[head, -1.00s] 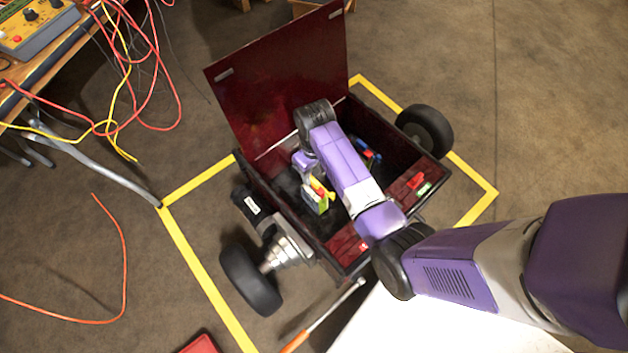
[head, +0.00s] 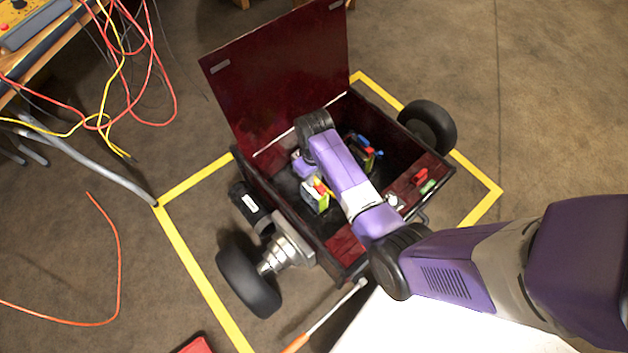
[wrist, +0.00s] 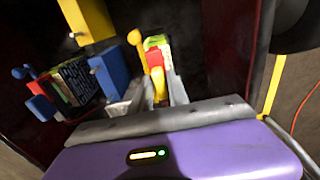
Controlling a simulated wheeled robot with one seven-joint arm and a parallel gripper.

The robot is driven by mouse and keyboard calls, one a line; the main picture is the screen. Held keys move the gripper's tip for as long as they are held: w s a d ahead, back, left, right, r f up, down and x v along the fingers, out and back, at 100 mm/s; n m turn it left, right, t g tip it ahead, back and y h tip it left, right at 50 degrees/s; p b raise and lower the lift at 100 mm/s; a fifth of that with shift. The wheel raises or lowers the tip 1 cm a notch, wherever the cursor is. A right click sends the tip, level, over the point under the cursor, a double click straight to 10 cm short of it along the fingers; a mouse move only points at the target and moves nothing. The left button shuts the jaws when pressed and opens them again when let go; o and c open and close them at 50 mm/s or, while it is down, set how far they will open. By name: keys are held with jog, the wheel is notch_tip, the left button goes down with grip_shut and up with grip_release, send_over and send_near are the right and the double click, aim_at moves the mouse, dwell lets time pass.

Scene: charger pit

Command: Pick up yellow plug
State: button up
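The yellow plug (wrist: 158,86) shows in the wrist view as a yellow upright piece against a small red, white and green block (wrist: 158,46). In the head view this block (head: 316,197) sits inside the dark red open box, with a little red and yellow on its top. My gripper (wrist: 150,98) is low in the box, its grey fingers apart on either side of the yellow piece. The right finger is close to it; I cannot tell whether it touches. In the head view the fingers are mostly hidden by my purple wrist.
The dark red box (head: 345,243) has its lid (head: 275,85) raised at the back. A dark block with blue and red parts (wrist: 72,85) stands left in the wrist view. Small red and green pieces (head: 424,181) lie on the right ledge. Wheels (head: 428,127) flank the box.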

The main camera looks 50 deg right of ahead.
jog(key=shift+r, duration=0.15)
grip_shut()
notch_tip(320, 180, up, 20)
jog(key=p, duration=0.8)
jog(key=b, duration=0.5)
send_over(315, 178)
jog(key=shift+w+f, duration=0.15)
jog(key=shift+f, duration=6.65)
